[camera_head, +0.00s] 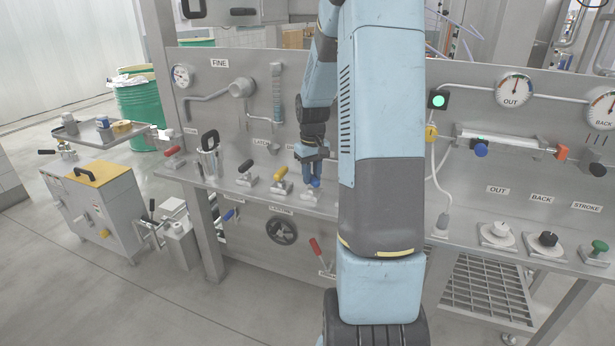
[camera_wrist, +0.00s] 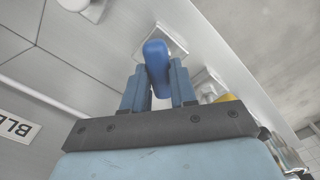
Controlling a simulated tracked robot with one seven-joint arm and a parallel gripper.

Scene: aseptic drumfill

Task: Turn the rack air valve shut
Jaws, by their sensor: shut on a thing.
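A blue valve handle (camera_head: 314,184) stands on the ledge of the grey panel, right of a yellow lever. My gripper (camera_head: 312,160) reaches down to this handle and is shut on it. In the wrist view the blue handle (camera_wrist: 156,60) sits between my two blue fingers, which touch or nearly touch its sides. Its square base plate shows just behind it, and its lower stem is partly hidden. No label naming it as the rack air valve can be read. My arm hides part of the panel to its right.
On the same ledge stand a yellow lever (camera_head: 280,180), a black lever (camera_head: 246,172) and a red lever (camera_head: 172,156). A dark handwheel (camera_head: 282,230) and a red-handled lever (camera_head: 318,250) are below. A white label (camera_wrist: 16,127) reads "BLE" in part. Knobs and gauges are at right.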

